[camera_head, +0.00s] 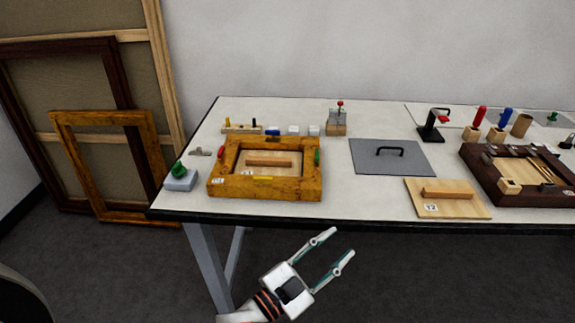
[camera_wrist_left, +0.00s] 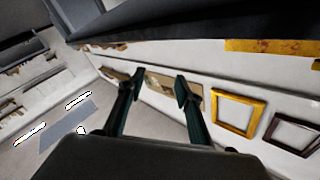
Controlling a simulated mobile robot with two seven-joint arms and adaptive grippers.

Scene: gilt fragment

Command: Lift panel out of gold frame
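The gold frame (camera_head: 218,187) lies flat on the left part of the table. A light wooden panel (camera_head: 284,173) with a wooden bar handle (camera_head: 270,161) on top lies inside the frame's opening. A red piece (camera_head: 221,153) sits on the frame's left side, a green one (camera_head: 317,157) on its right side and a yellow one (camera_head: 263,178) on its front side. My left gripper (camera_head: 337,247) is open and empty in front of the table edge, apart from the frame. Its open fingers also show in the left wrist view (camera_wrist_left: 158,85). My right gripper is in neither view.
A grey box with a green knob (camera_head: 180,178) stands left of the frame. A grey plate with a black handle (camera_head: 393,157), a loose wooden panel (camera_head: 448,204) and a dark frame (camera_head: 493,180) lie to the right. Small tools line the back. Frames (camera_head: 115,170) lean on the left wall.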

